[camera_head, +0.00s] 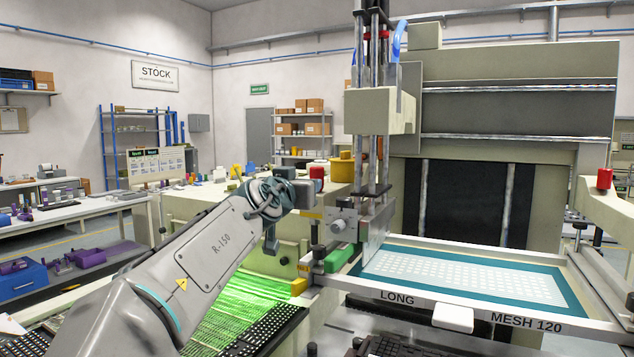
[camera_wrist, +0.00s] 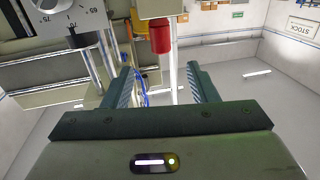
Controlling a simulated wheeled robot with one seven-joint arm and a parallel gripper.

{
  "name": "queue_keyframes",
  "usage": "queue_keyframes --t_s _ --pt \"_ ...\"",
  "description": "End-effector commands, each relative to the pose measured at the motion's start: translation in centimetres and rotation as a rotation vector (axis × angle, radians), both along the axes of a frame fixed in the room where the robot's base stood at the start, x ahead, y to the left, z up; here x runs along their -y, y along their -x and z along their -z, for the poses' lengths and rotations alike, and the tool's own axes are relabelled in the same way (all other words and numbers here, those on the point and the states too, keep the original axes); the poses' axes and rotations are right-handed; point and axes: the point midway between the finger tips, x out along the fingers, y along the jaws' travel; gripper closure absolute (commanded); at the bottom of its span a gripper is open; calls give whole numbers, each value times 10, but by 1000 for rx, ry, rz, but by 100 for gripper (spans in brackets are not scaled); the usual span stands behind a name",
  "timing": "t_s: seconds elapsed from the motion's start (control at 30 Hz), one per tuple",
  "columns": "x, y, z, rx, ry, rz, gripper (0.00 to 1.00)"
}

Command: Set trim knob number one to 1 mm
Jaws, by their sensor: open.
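My gripper is open and empty in the wrist view (camera_wrist: 163,88), with its two dark teal fingers well apart. Beyond the fingertips, near the top middle, is a red cylinder (camera_wrist: 160,36) under a pale block. It is not between the fingers. At the top left of that view is a silver round dial (camera_wrist: 72,18) with printed numbers and tick marks, cut off by the frame edge. In the head view my gripper end (camera_head: 303,193) is beside the press head, near a grey block with small round knobs (camera_head: 345,225). I cannot tell which knob is trim knob number one, or its setting.
The screen frame (camera_head: 400,293) marked LONG and MESH 120 lies to the right. Vertical steel rods (camera_head: 373,110) and the pale carriage block (camera_head: 378,110) rise beside my gripper. A lit green bed (camera_head: 228,300) lies below my arm. Side tables stand at the left.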

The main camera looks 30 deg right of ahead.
Motion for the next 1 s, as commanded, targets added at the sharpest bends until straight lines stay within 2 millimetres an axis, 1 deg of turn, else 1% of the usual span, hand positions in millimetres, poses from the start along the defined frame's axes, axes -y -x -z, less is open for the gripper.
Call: queue_keyframes --t_s 0.17,1.0 --pt "12 -8 -2 -2 1 4 47" --pt "77 -65 -4 -2 3 5 47"
